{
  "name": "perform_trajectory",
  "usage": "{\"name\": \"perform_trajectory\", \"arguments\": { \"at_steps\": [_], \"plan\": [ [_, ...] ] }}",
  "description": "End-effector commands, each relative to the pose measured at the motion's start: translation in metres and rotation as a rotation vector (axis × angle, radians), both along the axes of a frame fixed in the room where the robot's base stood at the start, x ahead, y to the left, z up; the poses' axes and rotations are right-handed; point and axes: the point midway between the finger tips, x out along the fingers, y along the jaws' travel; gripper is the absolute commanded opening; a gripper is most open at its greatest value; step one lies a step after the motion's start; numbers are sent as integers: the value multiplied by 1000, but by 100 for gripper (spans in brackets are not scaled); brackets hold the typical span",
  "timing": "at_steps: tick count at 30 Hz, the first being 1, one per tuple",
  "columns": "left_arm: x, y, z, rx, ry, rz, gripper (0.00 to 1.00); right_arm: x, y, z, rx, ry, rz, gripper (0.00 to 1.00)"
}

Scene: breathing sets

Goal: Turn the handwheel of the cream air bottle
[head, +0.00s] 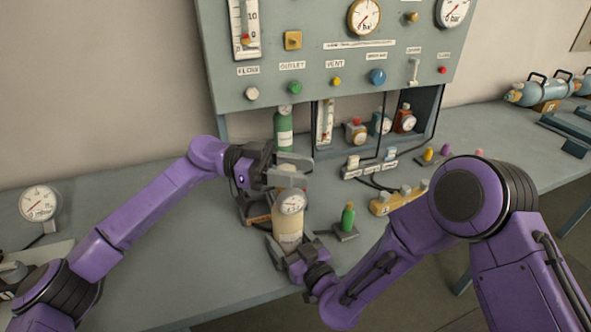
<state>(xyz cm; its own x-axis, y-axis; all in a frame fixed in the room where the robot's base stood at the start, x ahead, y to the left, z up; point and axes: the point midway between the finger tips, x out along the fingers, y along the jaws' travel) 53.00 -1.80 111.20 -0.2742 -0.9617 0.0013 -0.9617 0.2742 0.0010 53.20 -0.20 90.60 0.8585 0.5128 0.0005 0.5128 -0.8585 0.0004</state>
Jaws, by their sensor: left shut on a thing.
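The cream air bottle (287,226) stands upright on the bench near the middle of the head view, with a round white gauge (292,203) on its upper front. My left gripper (293,172) is at the top of the bottle, shut on the handwheel there. Its fingers hide most of the handwheel, so its angle cannot be read. My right gripper (290,249) is low at the bottle's body, with fingers near its sides. Whether they press on the bottle is not clear.
A green bottle (284,130) stands behind, under the grey gauge panel (330,82). Several blue cylinders (527,91) lie at far right.

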Motion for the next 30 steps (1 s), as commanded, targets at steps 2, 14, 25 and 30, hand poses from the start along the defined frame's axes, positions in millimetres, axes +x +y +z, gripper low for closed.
{"name": "perform_trajectory", "arguments": {
  "at_steps": [2,14,25,30],
  "plan": [
    [0,0,0,1,0,7,17,-1,0,-1,0,2,0,4],
    [3,0,-1,5,-5,214,17,-1,0,-1,-2,3,0,4],
    [9,-1,-1,11,-10,548,17,-1,0,-1,-2,3,0,4],
    [9,-3,1,13,-13,655,17,-1,0,-1,-2,2,1,4]
  ]
}}
